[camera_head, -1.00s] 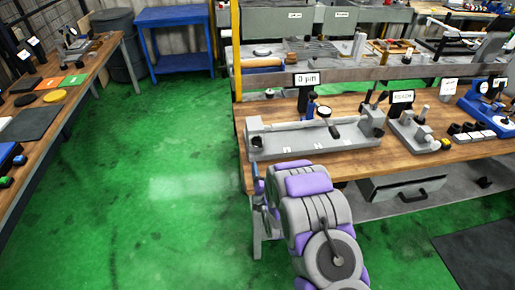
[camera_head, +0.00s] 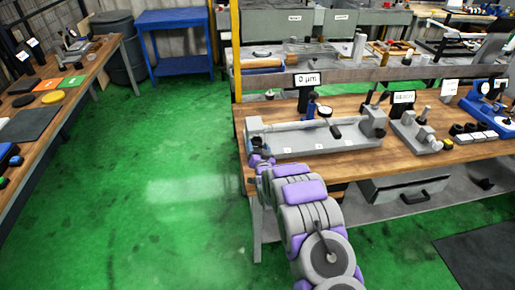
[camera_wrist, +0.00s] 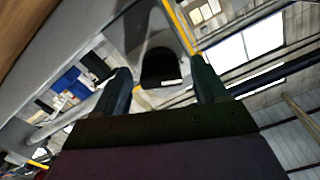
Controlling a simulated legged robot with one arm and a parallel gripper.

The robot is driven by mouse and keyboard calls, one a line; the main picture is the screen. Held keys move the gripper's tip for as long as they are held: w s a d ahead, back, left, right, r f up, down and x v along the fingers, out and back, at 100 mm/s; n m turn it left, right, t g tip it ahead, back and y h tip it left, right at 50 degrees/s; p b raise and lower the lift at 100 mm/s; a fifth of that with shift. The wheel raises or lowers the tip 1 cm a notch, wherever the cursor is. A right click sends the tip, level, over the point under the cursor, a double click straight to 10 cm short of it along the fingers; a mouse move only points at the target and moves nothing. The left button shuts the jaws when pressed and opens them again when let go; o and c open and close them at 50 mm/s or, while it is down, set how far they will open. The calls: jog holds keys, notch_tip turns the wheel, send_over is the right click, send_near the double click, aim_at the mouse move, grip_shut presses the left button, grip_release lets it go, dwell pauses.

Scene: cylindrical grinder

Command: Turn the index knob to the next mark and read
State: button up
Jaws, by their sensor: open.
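The grinder fixture (camera_head: 300,143) is a long grey bed on the wooden bench, with a dial gauge (camera_head: 324,112) and a sign reading "0 µm" (camera_head: 308,79) above it. In the wrist view a dark rounded knob (camera_wrist: 160,64) with a small white mark at its lower edge sits in a grey housing, between and beyond my fingertips. My gripper (camera_head: 259,156) is at the left end of the fixture, and its two fingers (camera_wrist: 161,80) are apart. I cannot tell whether they touch the knob. In the head view my gripper largely hides the knob.
A drawer with a dark handle is below. Green floor (camera_head: 170,190) is free to the left, before another bench.

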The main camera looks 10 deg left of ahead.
jog(key=shift+w+a, duration=0.1)
jog(key=shift+w, duration=0.2)
jog(key=c, duration=1)
jog(key=shift+m, duration=0.4)
jog(key=m+p, duration=0.3)
jog(key=m, duration=0.1)
jog(key=shift+r+m, duration=0.15)
jog(key=shift+m, duration=0.15)
jog(key=shift+m+p, duration=0.7)
jog(key=shift+m, duration=1)
jog(key=shift+f, duration=0.2)
